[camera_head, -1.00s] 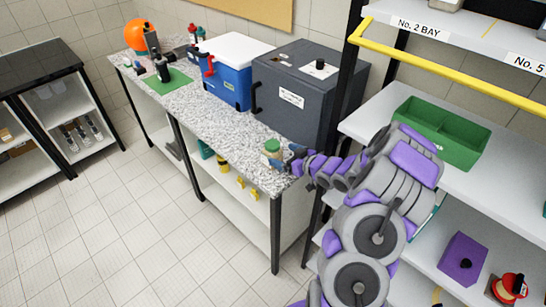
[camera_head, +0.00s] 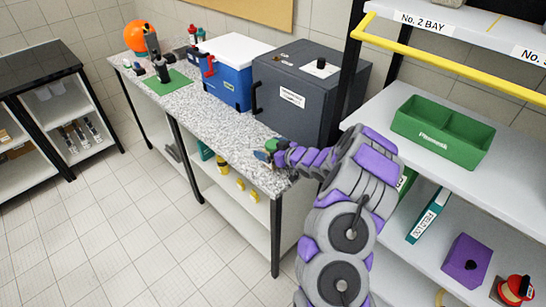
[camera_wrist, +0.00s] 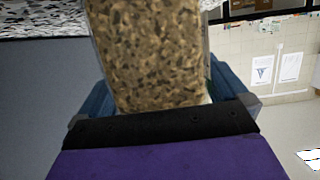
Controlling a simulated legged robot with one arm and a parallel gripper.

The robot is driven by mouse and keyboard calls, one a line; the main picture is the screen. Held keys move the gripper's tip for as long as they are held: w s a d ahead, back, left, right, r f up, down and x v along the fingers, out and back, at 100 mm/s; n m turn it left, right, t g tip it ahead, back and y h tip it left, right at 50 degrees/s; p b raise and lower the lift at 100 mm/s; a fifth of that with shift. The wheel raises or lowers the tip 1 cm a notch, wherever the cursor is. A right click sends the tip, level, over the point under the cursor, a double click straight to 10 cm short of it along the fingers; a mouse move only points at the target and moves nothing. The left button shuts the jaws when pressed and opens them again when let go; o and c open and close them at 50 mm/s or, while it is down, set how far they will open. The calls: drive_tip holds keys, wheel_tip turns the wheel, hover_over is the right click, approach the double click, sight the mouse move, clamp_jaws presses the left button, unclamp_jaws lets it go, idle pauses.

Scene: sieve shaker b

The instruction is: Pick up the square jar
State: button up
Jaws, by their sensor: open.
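The square jar (camera_wrist: 148,55) fills the middle of the wrist view, clear-walled and full of mottled brown grains. In the head view only its green lid (camera_head: 271,145) shows clearly, at the front edge of the speckled counter (camera_head: 215,117). My gripper (camera_wrist: 160,92) is open, its blue fingers on either side of the jar. The jar stands between them, close to the dark palm; I cannot tell whether either finger touches it. In the head view my gripper (camera_head: 268,155) hides most of the jar.
A dark grey cabinet (camera_head: 291,97) stands on the counter just behind the jar. A blue cooler (camera_head: 230,88) with a white lid stands farther left. A shelf rack with a green bin (camera_head: 442,149) is at the right. The tiled floor in front is clear.

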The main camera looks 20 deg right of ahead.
drive_tip(key=c, duration=1.4)
drive_tip(key=shift+r, duration=0.1)
